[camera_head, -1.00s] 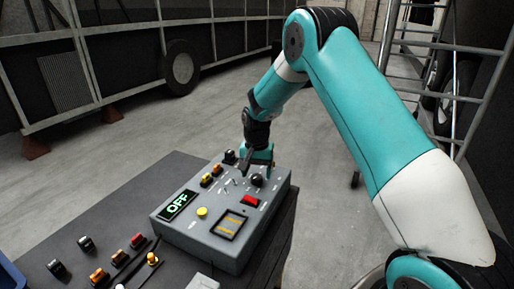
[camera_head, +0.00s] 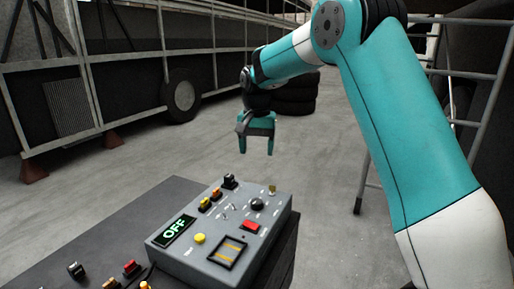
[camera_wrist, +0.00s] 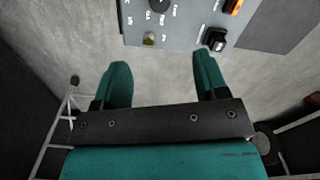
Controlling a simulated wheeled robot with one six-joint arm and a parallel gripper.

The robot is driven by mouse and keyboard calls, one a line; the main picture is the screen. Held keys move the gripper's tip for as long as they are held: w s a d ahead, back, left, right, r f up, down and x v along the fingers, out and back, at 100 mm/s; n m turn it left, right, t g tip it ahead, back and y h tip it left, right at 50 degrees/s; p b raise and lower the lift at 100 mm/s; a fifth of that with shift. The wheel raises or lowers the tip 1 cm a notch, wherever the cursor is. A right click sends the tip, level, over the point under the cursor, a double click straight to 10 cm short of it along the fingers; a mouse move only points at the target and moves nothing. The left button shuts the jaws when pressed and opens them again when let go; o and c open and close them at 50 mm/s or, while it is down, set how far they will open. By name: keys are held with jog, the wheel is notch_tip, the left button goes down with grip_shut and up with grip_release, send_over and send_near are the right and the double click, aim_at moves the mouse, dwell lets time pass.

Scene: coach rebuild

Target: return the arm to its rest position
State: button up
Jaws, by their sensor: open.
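My gripper (camera_head: 257,150) hangs in the air above and behind the far edge of the grey control box, with its fingers pointing down. It is open and empty; in the wrist view both teal fingers (camera_wrist: 162,82) stand apart with bare floor between them. My teal and white arm reaches in from the right and is raised. The control box (camera_head: 208,267) sits on a dark table, and its display reads OFF. Part of the box (camera_wrist: 190,35) shows at the top of the wrist view, clear of the fingers.
The dark table (camera_head: 95,245) carries several small switches at lower left. A metal scaffold (camera_head: 480,110) stands at right. A coach frame with a wheel (camera_head: 181,97) and stacked tyres (camera_head: 296,95) are behind. The concrete floor between is clear.

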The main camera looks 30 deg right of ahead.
dwell(0.3)
jog(key=s+a+r+n+y, duration=0.1)
jog(key=s+a+r+n, duration=0.1)
jog(key=s+a+n, duration=0.3)
jog(key=s+a+r+n, duration=0.2)
jog(key=s+a, duration=0.5)
jog(key=s, duration=0.1)
jog(key=s+a+f+n+y, duration=0.1)
jog(key=s+a+n, duration=0.2)
jog(key=s, duration=0.7)
jog(key=s+a+f+n+y, duration=0.1)
jog(key=s+a+n, duration=0.3)
jog(key=s, duration=0.6)
jog(key=shift+s+a+n+y, duration=0.3)
jog(key=shift+n+y, duration=0.2)
jog(key=shift+y, duration=0.1)
jog(key=shift+d+f, duration=0.1)
